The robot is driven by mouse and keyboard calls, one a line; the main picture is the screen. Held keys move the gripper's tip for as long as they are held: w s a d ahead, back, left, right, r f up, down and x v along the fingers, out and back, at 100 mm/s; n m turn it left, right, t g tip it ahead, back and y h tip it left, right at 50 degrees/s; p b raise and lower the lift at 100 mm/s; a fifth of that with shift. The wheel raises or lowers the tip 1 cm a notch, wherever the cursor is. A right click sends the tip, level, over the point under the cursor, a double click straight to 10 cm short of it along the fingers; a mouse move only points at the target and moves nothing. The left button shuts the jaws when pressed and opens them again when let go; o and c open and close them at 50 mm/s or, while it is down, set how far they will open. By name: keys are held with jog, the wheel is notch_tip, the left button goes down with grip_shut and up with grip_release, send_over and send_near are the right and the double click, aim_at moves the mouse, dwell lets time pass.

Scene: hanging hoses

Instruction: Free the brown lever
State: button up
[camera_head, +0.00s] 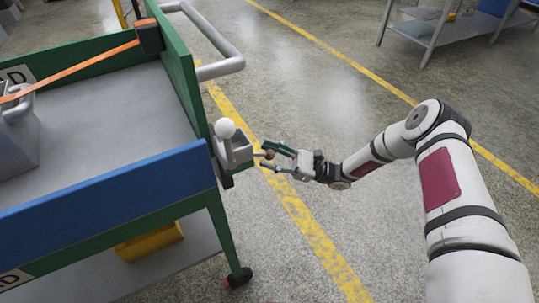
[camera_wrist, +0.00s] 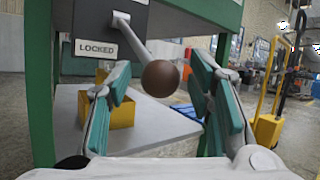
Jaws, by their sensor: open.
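The brown lever (camera_wrist: 160,78) is a grey rod ending in a round brown knob. In the wrist view it slants from a dark plate, beside a sign reading LOCKED (camera_wrist: 96,48). In the head view its small knob (camera_head: 269,154) shows at the cart's side. My gripper (camera_head: 266,158) is open there, level with the knob. In the wrist view my gripper's two green fingers (camera_wrist: 160,88) stand on either side of the knob, with visible gaps. I cannot tell how deep the knob lies between them.
A white ball (camera_head: 225,128) sits on a grey box at the cart's side, close to my gripper. The green and blue cart (camera_head: 105,185) has a grey handle (camera_head: 222,68). A yellow bin (camera_head: 150,242) lies on its lower shelf.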

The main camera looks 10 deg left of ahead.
jog(key=shift+a+r, duration=0.1)
jog(key=shift+a, duration=0.05)
jog(key=shift+c, duration=0.2)
grip_shut()
jog(key=shift+w+r, duration=0.1)
jog(key=shift+r, duration=0.05)
